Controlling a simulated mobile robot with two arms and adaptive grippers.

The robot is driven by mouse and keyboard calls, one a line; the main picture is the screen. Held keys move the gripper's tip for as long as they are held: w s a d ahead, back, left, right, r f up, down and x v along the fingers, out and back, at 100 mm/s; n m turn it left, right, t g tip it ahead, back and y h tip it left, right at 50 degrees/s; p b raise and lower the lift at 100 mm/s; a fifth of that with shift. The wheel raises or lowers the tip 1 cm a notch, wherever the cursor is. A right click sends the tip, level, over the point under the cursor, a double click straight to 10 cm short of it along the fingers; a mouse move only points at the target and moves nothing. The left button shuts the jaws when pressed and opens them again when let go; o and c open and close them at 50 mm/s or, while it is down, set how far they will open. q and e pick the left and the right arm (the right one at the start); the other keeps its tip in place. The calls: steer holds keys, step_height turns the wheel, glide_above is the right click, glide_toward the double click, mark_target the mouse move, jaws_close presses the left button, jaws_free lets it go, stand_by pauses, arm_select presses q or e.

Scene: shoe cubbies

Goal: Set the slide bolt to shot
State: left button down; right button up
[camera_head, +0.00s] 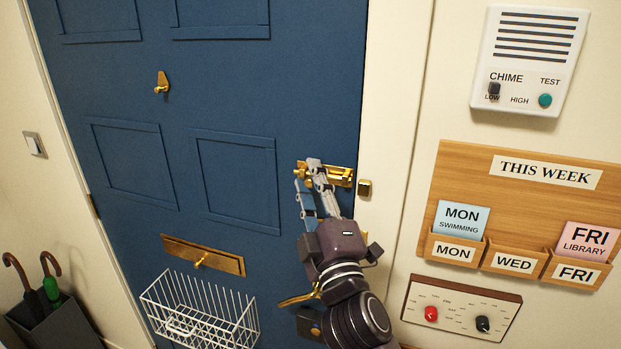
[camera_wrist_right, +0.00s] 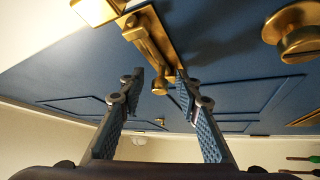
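The brass slide bolt (camera_head: 340,176) is mounted on the right edge of the blue door, and its brass keeper (camera_head: 364,188) sits on the white frame beside it. In the right wrist view the bolt (camera_wrist_right: 168,38) has a handle (camera_wrist_right: 148,45) sticking out toward me, and the keeper (camera_wrist_right: 97,10) is at the upper left. I cannot tell whether the rod enters the keeper. My right gripper (camera_head: 314,167) is at the bolt and hides part of it. Its fingers (camera_wrist_right: 160,76) are apart, on either side of the handle's end; contact is unclear. My left gripper is out of view.
A brass lever handle (camera_head: 298,298) is below, near my right wrist. A white wire basket (camera_head: 205,318) hangs under the brass letter plate (camera_head: 203,257). On the right wall are a chime box (camera_head: 530,60), a wooden week board (camera_head: 460,170) and a dial panel (camera_head: 460,308).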

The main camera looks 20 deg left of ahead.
steer(key=shift+c, duration=0.4)
jaws_close()
steer(key=d+p, duration=0.1)
steer(key=d, duration=0.2)
steer(key=shift+d+r, duration=0.1)
steer(key=shift+d, duration=0.05)
